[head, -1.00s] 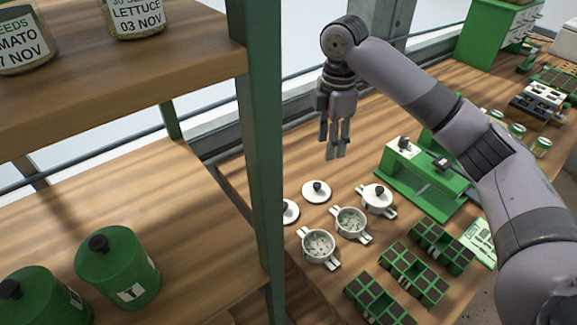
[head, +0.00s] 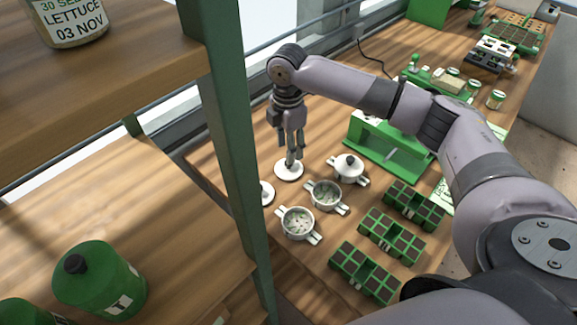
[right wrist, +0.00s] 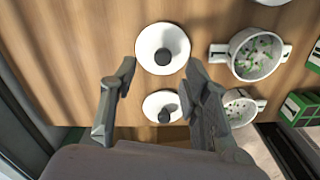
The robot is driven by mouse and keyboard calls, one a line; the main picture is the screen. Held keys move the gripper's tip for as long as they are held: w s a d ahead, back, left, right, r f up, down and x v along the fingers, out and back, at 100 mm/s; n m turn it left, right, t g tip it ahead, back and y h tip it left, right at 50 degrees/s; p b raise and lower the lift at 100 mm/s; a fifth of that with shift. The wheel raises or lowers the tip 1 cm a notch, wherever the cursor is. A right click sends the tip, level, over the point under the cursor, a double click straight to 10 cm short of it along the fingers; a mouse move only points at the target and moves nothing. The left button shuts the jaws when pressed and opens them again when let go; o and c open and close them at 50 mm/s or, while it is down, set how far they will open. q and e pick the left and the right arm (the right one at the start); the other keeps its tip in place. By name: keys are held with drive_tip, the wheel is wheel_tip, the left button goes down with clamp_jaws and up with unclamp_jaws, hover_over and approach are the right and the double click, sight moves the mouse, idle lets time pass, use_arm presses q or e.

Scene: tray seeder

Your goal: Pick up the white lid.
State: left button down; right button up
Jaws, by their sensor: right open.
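A round white lid (head: 282,175) with a dark knob lies on the wooden bench. It also shows in the right wrist view (right wrist: 148,48). A second white lid (head: 266,197) lies beside it, partly hidden by the shelf post in the head view; it shows in the right wrist view (right wrist: 151,108) too. My right gripper (head: 291,155) points down over the first lid, in front of its knob in the head view. In the right wrist view the gripper (right wrist: 161,72) is open and empty, its fingers apart on either side of the lids. My left gripper is out of view.
Two open white pots (head: 298,222) (head: 325,195) and a lidded white pot (head: 348,172) stand close to the right. Green seed trays (head: 378,234) and a green machine (head: 385,150) lie beyond. A green shelf post (head: 238,160) rises at the left.

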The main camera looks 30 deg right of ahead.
sight(289, 166)
drive_tip(key=shift+s+f+p, duration=0.2)
drive_tip(key=shift+f+p, duration=0.45)
drive_tip(key=shift+f, duration=2.05)
drive_tip(key=shift+c, duration=0.5)
clamp_jaws()
